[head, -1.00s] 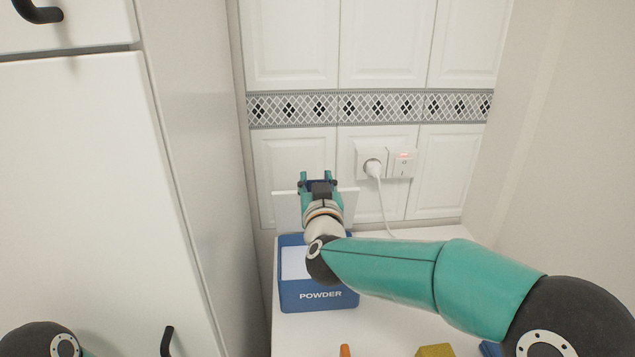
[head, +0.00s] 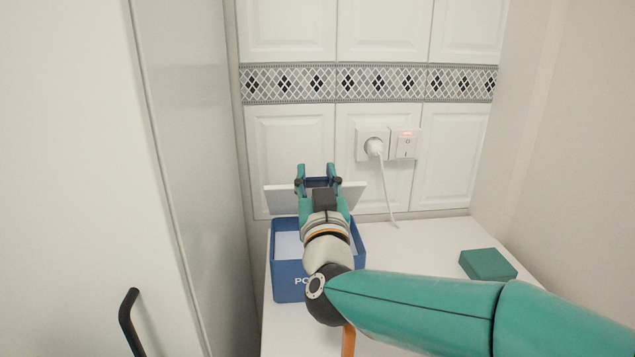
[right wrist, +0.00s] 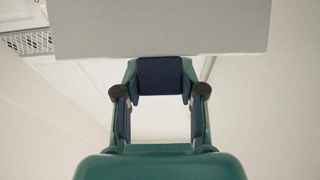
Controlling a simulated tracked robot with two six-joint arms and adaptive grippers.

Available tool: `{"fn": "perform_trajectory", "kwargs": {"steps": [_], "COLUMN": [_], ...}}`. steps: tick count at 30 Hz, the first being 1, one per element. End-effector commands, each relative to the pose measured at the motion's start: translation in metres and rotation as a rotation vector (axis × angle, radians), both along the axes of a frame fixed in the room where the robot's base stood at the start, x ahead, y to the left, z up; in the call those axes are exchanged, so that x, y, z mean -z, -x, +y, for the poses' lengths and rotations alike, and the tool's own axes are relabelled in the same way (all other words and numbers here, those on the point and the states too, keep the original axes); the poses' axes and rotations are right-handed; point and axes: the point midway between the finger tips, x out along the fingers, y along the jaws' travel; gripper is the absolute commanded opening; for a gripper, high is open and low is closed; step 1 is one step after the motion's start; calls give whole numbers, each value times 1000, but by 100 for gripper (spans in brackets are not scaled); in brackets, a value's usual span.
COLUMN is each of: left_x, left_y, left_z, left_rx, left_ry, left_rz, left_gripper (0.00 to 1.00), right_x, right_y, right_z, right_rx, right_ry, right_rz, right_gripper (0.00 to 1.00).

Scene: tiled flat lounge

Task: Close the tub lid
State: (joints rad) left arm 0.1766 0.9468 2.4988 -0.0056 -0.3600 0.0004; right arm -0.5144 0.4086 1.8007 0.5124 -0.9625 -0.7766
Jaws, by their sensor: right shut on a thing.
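The blue tub (head: 287,281) stands on the white worktop, its POWDER label partly hidden by my right arm. Its pale contents show through the open top. The pale tub lid (head: 357,198) is raised at the tub's back edge, in front of the tiled wall. My right gripper (head: 319,180) reaches over the tub and is shut on the lid, which hides behind it in the middle. In the right wrist view, the lid (right wrist: 160,28) is a broad pale plate across the top, by the fingers (right wrist: 160,82). My left gripper is out of view.
A green block (head: 487,264) lies on the worktop (head: 420,240) at the right. An orange item (head: 348,340) shows below my right arm. A plugged-in socket (head: 373,146) and a switch are on the wall behind. A tall white cabinet stands at the left.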

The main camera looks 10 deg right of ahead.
Motion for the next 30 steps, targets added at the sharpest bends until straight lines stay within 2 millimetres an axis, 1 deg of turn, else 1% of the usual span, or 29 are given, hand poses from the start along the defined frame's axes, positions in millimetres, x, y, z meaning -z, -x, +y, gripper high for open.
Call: {"fn": "perform_trajectory", "kwargs": {"steps": [7, 8, 12, 13, 23, 26, 30], "left_x": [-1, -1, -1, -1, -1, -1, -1], "left_y": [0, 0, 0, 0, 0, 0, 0], "left_z": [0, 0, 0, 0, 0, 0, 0], "left_rx": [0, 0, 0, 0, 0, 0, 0], "left_ry": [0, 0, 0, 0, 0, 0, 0], "left_rz": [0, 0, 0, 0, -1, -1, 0], "left_gripper": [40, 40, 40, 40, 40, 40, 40], "right_x": [2, 2, 2, 2, 1, 2, 6], "right_y": [0, 0, 0, 0, 1, 7, 24], "right_z": [1, 1, 1, 1, 0, 0, 1], "right_rx": [-2, -2, -1, -1, -1, -1, -2], "right_ry": [0, 0, 0, 0, 0, 0, 1], "right_rz": [8, 8, 7, 6, 4, 4, 4], "right_gripper": [0, 41, 64, 67, 67, 67, 67]}}
